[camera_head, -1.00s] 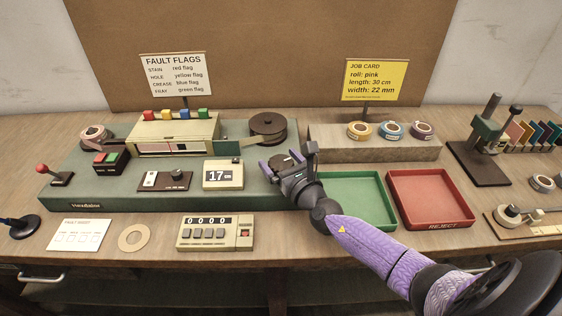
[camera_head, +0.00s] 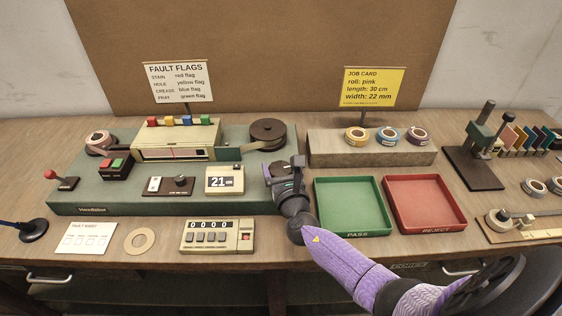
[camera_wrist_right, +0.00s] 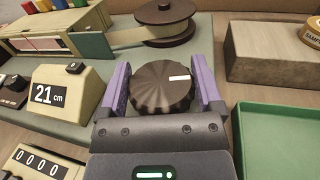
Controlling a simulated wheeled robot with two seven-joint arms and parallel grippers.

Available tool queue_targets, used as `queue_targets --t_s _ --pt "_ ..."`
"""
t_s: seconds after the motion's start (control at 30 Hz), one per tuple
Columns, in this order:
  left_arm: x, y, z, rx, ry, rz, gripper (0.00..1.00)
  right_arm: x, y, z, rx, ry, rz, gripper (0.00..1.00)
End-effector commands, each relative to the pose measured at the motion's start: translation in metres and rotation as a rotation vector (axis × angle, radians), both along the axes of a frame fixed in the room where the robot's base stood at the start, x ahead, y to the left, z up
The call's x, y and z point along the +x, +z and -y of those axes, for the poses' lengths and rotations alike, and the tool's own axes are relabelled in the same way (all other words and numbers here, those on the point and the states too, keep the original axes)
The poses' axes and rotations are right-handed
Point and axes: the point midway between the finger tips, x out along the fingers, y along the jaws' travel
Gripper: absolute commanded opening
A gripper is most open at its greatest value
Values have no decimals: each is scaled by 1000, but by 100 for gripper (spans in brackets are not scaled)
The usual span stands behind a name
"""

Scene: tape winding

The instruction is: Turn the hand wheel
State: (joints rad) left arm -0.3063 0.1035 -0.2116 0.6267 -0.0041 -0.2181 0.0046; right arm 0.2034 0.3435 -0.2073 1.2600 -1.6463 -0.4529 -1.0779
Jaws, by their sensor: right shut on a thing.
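The hand wheel (camera_wrist_right: 161,87) is a dark brown ribbed knob with a pale mark on its top. In the right wrist view it sits between the two purple fingers of my right gripper (camera_wrist_right: 163,88), which is shut on it. In the head view the hand wheel is mostly hidden by my right gripper (camera_head: 281,172), at the right end of the green machine base (camera_head: 115,198). The length display (camera_head: 224,180) just left of the wheel reads 21 cm; it also shows in the right wrist view (camera_wrist_right: 53,93). My left gripper is not in view.
The green PASS tray (camera_head: 352,233) and red REJECT tray (camera_head: 425,232) stand right of my gripper. A grey block (camera_head: 325,158) with tape rolls is behind them. A brown reel (camera_head: 268,131) stands behind the wheel. The counter (camera_head: 216,248) reading 0000 is in front.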

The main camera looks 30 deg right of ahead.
Motion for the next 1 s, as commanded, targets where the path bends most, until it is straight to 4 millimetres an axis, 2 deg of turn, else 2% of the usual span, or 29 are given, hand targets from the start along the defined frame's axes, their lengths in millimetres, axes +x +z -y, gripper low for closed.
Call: queue_targets --t_s 0.17,0.5,1.0 --pt "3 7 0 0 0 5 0 0 0 -1 4 -151 -1 25" --pt "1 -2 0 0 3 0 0 0 -2 -1 2 -398 -1 25" --pt "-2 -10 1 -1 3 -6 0 0 -1 0 -1 -546 0 25"
